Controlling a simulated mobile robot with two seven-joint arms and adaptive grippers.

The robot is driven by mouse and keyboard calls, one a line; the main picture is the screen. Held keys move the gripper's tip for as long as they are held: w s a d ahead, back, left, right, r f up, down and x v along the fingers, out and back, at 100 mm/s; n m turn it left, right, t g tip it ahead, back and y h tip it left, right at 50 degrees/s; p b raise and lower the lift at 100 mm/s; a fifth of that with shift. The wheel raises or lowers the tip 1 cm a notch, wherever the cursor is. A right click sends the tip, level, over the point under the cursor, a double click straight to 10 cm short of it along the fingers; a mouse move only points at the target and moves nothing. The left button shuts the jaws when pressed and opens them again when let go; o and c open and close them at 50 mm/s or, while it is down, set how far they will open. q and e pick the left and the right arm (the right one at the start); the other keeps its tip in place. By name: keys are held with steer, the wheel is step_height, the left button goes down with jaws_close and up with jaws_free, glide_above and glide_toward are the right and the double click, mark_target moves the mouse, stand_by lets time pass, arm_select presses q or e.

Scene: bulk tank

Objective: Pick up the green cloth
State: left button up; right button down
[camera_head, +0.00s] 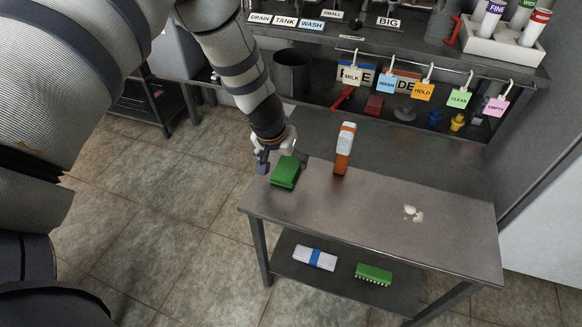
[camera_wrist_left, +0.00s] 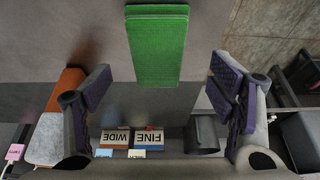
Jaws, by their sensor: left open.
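The green cloth (camera_head: 286,172) is a folded pad lying on the metal table (camera_head: 362,198), near its left back corner. In the left wrist view the cloth (camera_wrist_left: 157,46) is at the top centre, ahead of the fingers and in line with the gap between them. My left gripper (camera_head: 277,158) is right behind the cloth in the head view, with its fingers spread. In the left wrist view my left gripper (camera_wrist_left: 160,92) is open, with nothing between its purple pads. I cannot tell whether it touches the cloth. My right gripper is not in view.
An orange and white bottle (camera_head: 344,148) stands right of the cloth, and shows close beside one finger in the wrist view (camera_wrist_left: 58,115). A blue-banded white block (camera_head: 314,258) and a green brush (camera_head: 374,274) lie on the lower shelf.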

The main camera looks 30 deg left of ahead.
mark_target(289, 164)
arm_select(q)
steer(key=x, duration=0.2)
steer(key=b+x, duration=0.1)
steer(key=x, duration=0.1)
steer(key=shift+w+d+f, duration=0.1)
steer(key=shift+w+f, duration=0.05)
steer(key=shift+w, duration=0.3)
steer(key=shift+c, duration=0.8)
steer(key=c, duration=1.1)
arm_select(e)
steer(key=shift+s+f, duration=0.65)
